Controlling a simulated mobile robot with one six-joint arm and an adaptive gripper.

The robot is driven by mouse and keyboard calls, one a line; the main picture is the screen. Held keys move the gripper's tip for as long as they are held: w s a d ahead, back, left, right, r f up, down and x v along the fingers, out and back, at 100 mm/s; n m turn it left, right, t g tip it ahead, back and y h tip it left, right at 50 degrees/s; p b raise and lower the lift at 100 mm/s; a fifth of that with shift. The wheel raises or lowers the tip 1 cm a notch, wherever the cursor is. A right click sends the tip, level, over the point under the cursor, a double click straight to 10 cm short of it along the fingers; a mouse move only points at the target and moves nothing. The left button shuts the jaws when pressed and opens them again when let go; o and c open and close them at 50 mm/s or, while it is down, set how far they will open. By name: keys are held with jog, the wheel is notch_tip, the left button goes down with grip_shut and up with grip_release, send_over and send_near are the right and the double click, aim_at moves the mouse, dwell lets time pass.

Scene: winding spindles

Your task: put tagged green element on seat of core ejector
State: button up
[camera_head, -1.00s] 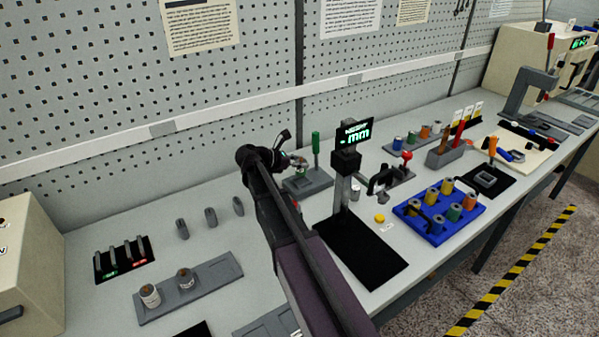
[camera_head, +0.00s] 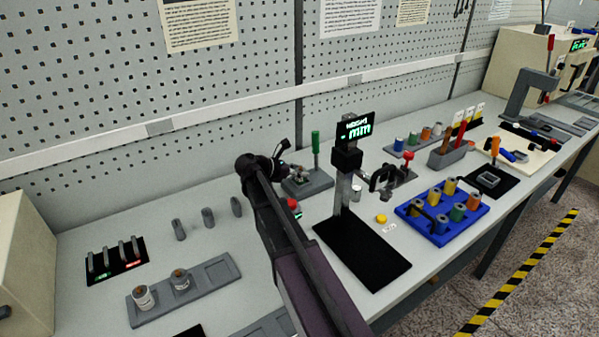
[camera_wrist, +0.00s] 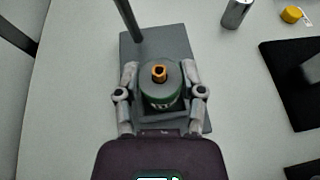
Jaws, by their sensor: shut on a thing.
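The green element (camera_wrist: 160,92) shows in the wrist view as an upright spool with a grey top, an orange core and a pale tag marking on its front. My gripper (camera_wrist: 160,98) is shut on it, one finger on each side. The grey base of the core ejector (camera_wrist: 183,44) lies under and behind the element, with a dark post at its upper left. Whether the element touches the seat cannot be told. In the head view, the core ejector (camera_head: 318,184) has a green-handled lever (camera_head: 316,143). My gripper (camera_head: 294,172) is over its left part, and the element is mostly hidden there.
A gauge stand (camera_head: 349,160) with a black base is right of the ejector. A red button (camera_head: 292,203) lies in front of it. A blue tray of spools (camera_head: 409,212) is farther right. A grey rack with two spools (camera_head: 215,289) is at left front.

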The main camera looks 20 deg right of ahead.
jog(key=o, duration=1.2)
jog(key=shift+c, duration=0.2)
jog(key=shift+r, duration=0.1)
jog(key=shift+a+r+p, duration=0.15)
jog(key=shift+a+p, duration=0.1)
jog(key=shift+p, duration=0.1)
jog(key=p+v, duration=0.4)
jog(key=v, duration=0.7)
jog(key=shift+a, duration=0.2)
